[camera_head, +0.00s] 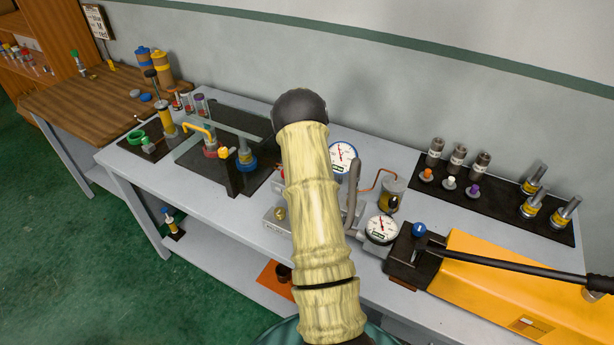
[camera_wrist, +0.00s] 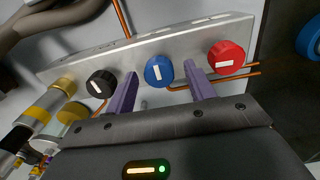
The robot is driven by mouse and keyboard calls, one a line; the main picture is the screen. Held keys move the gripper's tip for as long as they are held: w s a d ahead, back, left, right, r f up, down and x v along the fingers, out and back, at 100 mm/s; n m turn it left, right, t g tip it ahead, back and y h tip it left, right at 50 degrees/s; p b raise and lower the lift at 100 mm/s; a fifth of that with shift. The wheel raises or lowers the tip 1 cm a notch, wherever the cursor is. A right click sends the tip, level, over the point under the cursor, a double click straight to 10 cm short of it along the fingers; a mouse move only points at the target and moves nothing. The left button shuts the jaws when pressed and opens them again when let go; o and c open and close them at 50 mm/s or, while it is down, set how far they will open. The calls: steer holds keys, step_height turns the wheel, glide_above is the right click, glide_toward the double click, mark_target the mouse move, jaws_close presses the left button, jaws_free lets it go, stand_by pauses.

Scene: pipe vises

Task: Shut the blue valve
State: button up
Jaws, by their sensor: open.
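In the wrist view, a silver manifold (camera_wrist: 190,43) carries three round knobs in a row. The blue valve knob (camera_wrist: 158,71) is in the middle, with a white bar mark standing nearly upright. The black knob (camera_wrist: 101,83) is to its left and the red knob (camera_wrist: 226,56) to its right; the red one's white mark lies nearly level. My gripper (camera_wrist: 161,74) is open, with one purple finger on each side of the blue knob. I cannot tell whether either finger touches it. In the head view my arm hides the gripper and the blue valve.
Copper pipes (camera_wrist: 180,87) run near the knobs. In the head view, pressure gauges (camera_head: 382,228) and a yellow pump (camera_head: 470,272) with a long black handle stand right of my arm. Black trays with parts fill the bench's left.

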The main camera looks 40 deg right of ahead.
step_height(320, 180, up, 17)
steer(key=b, duration=0.2)
steer(key=shift+r+b, duration=0.2)
steer(key=shift+b, duration=0.2)
stand_by(0.4)
steer(key=s+a+f+n+t, duration=0.1)
steer(key=s+a+n, duration=0.2)
steer(key=a, duration=0.7)
steer(key=s+a+n, duration=0.2)
steer(key=a+n, duration=0.1)
steer(key=a, duration=0.7)
steer(key=s+a+f+n+t, duration=0.1)
steer(key=s+a+f+n, duration=0.2)
steer(key=s+a+n, duration=0.4)
steer(key=s+a, duration=0.6)
steer(key=s, duration=0.2)
steer(key=shift+s+a+f+n+t, duration=0.15)
steer(key=shift+s+a+n+t, duration=0.05)
steer(key=shift+a+n+t, duration=0.15)
